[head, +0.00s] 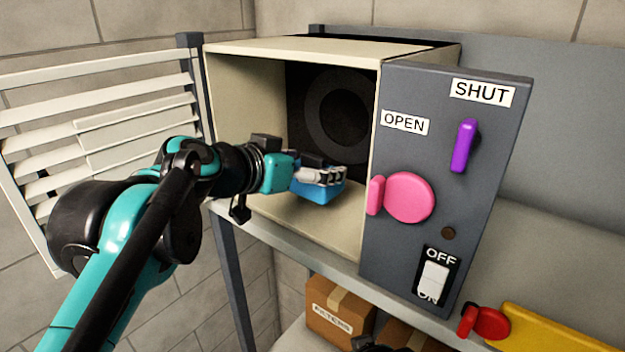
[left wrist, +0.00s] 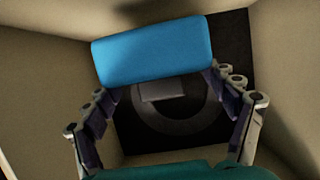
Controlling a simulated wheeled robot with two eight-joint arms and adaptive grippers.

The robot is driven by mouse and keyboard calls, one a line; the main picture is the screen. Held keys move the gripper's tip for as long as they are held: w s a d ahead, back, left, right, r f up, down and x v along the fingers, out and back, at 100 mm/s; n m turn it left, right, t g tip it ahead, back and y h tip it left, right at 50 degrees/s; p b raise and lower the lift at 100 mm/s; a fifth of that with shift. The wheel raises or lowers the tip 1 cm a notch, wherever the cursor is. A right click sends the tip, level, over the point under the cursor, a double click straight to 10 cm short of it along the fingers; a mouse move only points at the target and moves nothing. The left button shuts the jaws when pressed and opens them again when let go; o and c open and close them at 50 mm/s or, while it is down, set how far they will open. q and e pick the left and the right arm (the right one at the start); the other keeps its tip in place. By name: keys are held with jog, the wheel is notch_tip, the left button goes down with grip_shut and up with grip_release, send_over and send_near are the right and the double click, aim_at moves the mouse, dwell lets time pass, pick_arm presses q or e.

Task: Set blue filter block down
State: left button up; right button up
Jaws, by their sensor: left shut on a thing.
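The blue filter block (head: 318,192) is held inside the open beige duct box (head: 228,100), above its floor and near the opening. My left gripper (head: 325,176) is shut on the block, its fingers covering the block's upper part in the head view. In the left wrist view the block (left wrist: 152,50) spans between the two fingers (left wrist: 165,88), tilted slightly. Behind it is the dark back wall of the box with a grey ring (left wrist: 205,115). My right gripper does not show clearly.
A louvred cover (head: 110,125) stands swung open at left. A grey panel beside the box carries a purple handle (head: 464,146), a pink knob (head: 408,197) and a white switch (head: 434,278). A cardboard box (head: 338,312) sits below. A red knob (head: 484,323) and yellow object (head: 545,328) lie lower right.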

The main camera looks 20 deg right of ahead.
pick_arm(q)
jog(key=f, duration=0.3)
jog(key=shift+w+d, duration=0.25)
jog(key=shift+d, duration=0.05)
jog(key=shift+f, duration=0.35)
jog(key=shift+s+a, duration=0.25)
jog(key=shift+f, duration=0.1)
jog(key=o, duration=1.1)
jog(key=shift+w+d, duration=0.15)
